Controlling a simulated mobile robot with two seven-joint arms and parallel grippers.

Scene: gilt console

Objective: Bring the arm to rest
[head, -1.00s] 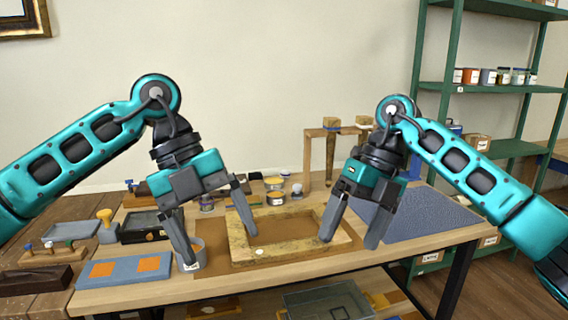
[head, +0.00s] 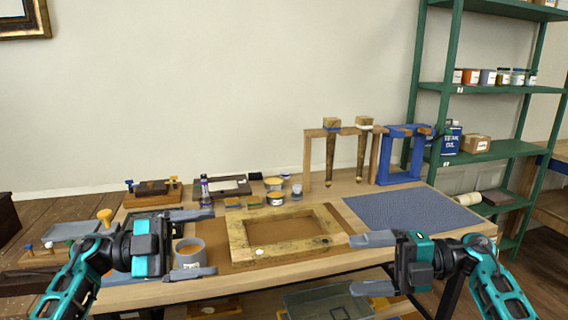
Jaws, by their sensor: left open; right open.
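My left gripper (head: 192,245) is at the left front of the workbench, its jaws apart and pointing right. A grey cup with yellowish contents (head: 190,250) shows between its fingers in the picture; I cannot tell how near the cup is in depth. My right gripper (head: 372,264) is at the right front, over the bench's front edge in the picture, its jaws apart and pointing left. Nothing is held in it. Both arms are low, coming in from the bottom corners. The wooden frame (head: 240,243) lies flat on the bench between the two grippers.
A wooden stand (head: 309,160) with two hanging tapered pieces and a blue frame-shaped stand (head: 384,160) are at the back. A blue-grey mat (head: 415,212) lies at the right. Small tins (head: 275,190) stand behind the wooden frame. Green shelving (head: 480,90) rises at the right.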

